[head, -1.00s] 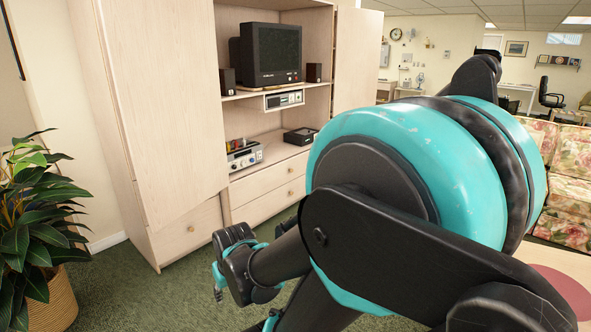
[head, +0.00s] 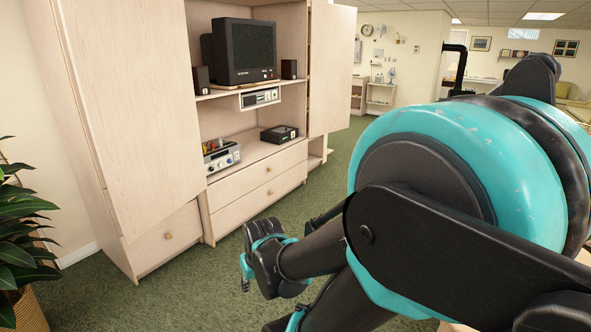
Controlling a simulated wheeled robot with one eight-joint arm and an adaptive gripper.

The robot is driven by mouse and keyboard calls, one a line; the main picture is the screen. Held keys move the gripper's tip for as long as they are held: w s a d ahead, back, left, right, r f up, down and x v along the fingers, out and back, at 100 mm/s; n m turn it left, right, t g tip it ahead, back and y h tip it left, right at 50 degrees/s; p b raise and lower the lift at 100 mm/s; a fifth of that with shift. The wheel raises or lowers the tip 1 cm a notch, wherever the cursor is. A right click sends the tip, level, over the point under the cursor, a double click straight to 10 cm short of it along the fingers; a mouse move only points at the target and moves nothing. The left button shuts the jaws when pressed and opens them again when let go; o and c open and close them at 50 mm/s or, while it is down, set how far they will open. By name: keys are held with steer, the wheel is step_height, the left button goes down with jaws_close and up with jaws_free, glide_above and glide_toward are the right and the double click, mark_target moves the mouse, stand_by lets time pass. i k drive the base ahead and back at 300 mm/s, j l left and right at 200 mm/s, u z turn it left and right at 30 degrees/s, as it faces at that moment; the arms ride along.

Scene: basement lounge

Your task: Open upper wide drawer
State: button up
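The pale wood cabinet (head: 125,110) stands at the left and centre. Its upper wide drawer (head: 240,186) is the top one of two wide fronts below the TV niche, with a small round knob. It looks shut, flush with the lower wide drawer (head: 240,214). My gripper (head: 247,272) hangs low over the carpet in front of the cabinet, below and apart from the drawers. It is small and partly hidden behind its own body, so its finger opening is unclear. It touches nothing that I can see.
A narrow drawer (head: 168,240) sits lower left under a tall door. A TV (head: 245,52), speakers and a silver device (head: 221,156) stand in the niche. A potted plant (head: 20,230) is at the left edge. Green carpet (head: 180,290) is clear before the cabinet.

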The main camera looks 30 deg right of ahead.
mark_target(220, 194)
steer(key=i+z, duration=0.35)
steer(key=i, duration=0.15)
steer(key=i+z, duration=0.3)
steer(key=i, duration=0.2)
steer(key=i+j, duration=0.1)
steer(key=i, duration=0.4)
steer(key=i+j+z, duration=0.1)
steer(key=i, duration=0.35)
steer(key=i+j, duration=0.2)
steer(key=i, duration=0.3)
steer(key=i+j+z, duration=0.1)
steer(key=i, duration=0.35)
steer(key=i+j, duration=0.2)
steer(key=i, duration=0.3)
